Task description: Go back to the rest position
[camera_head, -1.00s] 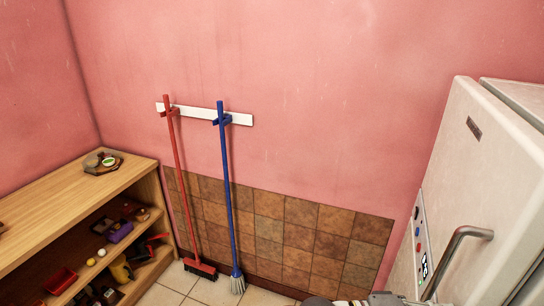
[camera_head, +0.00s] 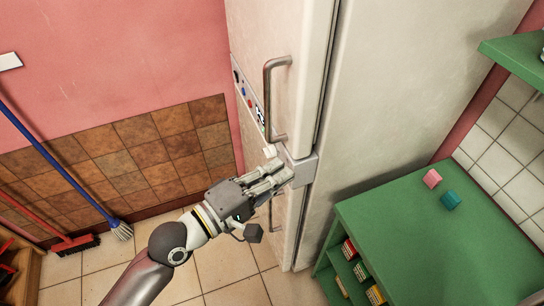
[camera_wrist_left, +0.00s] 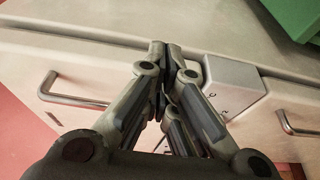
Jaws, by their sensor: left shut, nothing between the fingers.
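My left gripper (camera_head: 280,172) is shut and empty. In the head view its arm comes in from the lower left, and its fingers point right, over the front of the white fridge (camera_head: 272,25) by a grey hinge-like block (camera_head: 303,168). In the left wrist view the closed fingertips (camera_wrist_left: 167,50) lie in front of the fridge, just left of the same block (camera_wrist_left: 232,85). I cannot tell whether the fingers touch it. My right gripper is not in view.
Fridge handles (camera_head: 268,95) stick out close to the hand. A blue broom (camera_head: 60,170) leans at the left. Tiled floor (camera_head: 225,260) below is clear.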

